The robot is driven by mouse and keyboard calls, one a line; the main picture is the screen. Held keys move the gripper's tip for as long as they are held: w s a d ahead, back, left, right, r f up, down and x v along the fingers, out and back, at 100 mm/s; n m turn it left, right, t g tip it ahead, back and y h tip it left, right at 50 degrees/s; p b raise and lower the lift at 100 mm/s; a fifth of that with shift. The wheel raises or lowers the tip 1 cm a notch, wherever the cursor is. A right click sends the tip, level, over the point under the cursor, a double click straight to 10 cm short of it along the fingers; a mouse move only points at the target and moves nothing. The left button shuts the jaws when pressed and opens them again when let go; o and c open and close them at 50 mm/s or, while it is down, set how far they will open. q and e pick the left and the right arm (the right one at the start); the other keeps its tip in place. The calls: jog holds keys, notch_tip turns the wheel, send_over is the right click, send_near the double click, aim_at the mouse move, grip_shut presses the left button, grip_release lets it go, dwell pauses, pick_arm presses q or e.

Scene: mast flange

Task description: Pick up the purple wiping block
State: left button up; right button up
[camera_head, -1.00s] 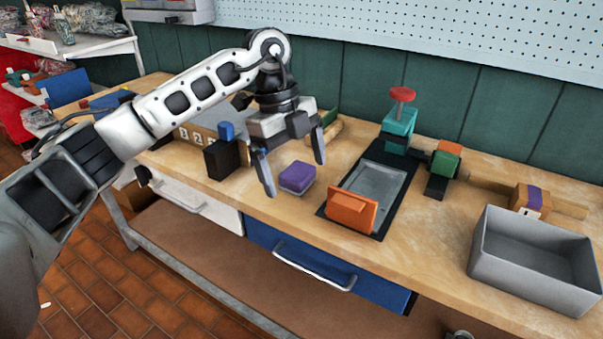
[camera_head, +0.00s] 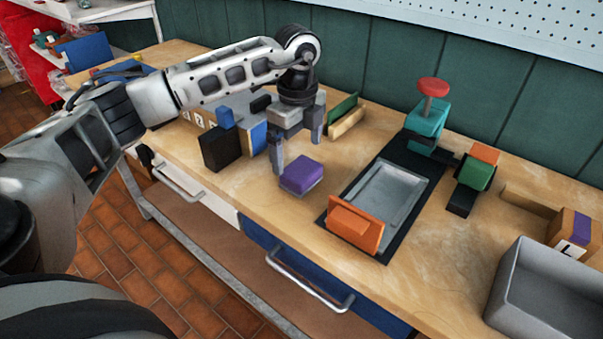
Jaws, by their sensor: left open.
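The purple wiping block (camera_head: 301,174) lies on the wooden workbench, left of the black mat, with a paler layer under its purple top. My left gripper (camera_head: 296,157) points down just above and behind the block, with its fingers spread. The left finger comes down beside the block's left end; the right finger is higher, beyond the block. I cannot tell whether a finger touches it. Nothing shows between the fingers. My right gripper is not in view.
A grey tray with an orange block (camera_head: 354,224) at its front lies right of the purple block. A black box (camera_head: 221,148) stands to the left. A teal clamp (camera_head: 427,117) stands behind the tray. A grey bin (camera_head: 545,290) is at the right.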

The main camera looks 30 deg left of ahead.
aim_at(299, 167)
pick_arm(q)
jog(key=shift+d+f+p, duration=0.1)
jog(key=shift+f+p, duration=0.35)
jog(key=shift+f, duration=2.5)
jog(key=c, duration=1.1)
